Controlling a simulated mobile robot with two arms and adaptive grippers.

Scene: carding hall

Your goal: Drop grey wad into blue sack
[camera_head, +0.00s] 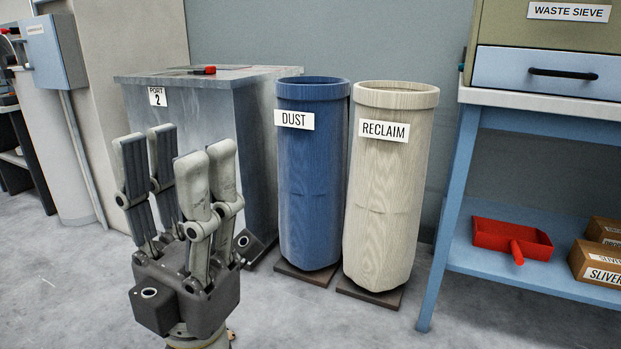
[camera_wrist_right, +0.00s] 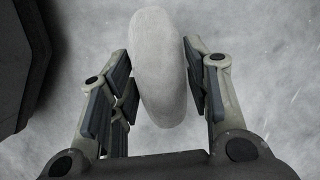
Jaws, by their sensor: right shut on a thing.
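The blue sack (camera_head: 311,190), labelled DUST, stands upright in the head view, right of the grey cabinet. Its rim is round; its inside is hidden. My left gripper (camera_head: 178,150) stands fingers up in front of the cabinet, left of the blue sack and apart from it. It is open and empty. In the right wrist view my right gripper (camera_wrist_right: 157,75) is shut on the grey wad (camera_wrist_right: 160,60), a smooth pale grey oblong held between its fingers with grey floor behind. The right gripper and the wad do not show in the head view.
A cream sack (camera_head: 385,200), labelled RECLAIM, stands close beside the blue one. The grey cabinet (camera_head: 262,150) bears a PORT 2 label. At the right a blue bench (camera_head: 452,220) has a red dustpan (camera_head: 510,236) and boxes (camera_head: 590,262) on its lower shelf.

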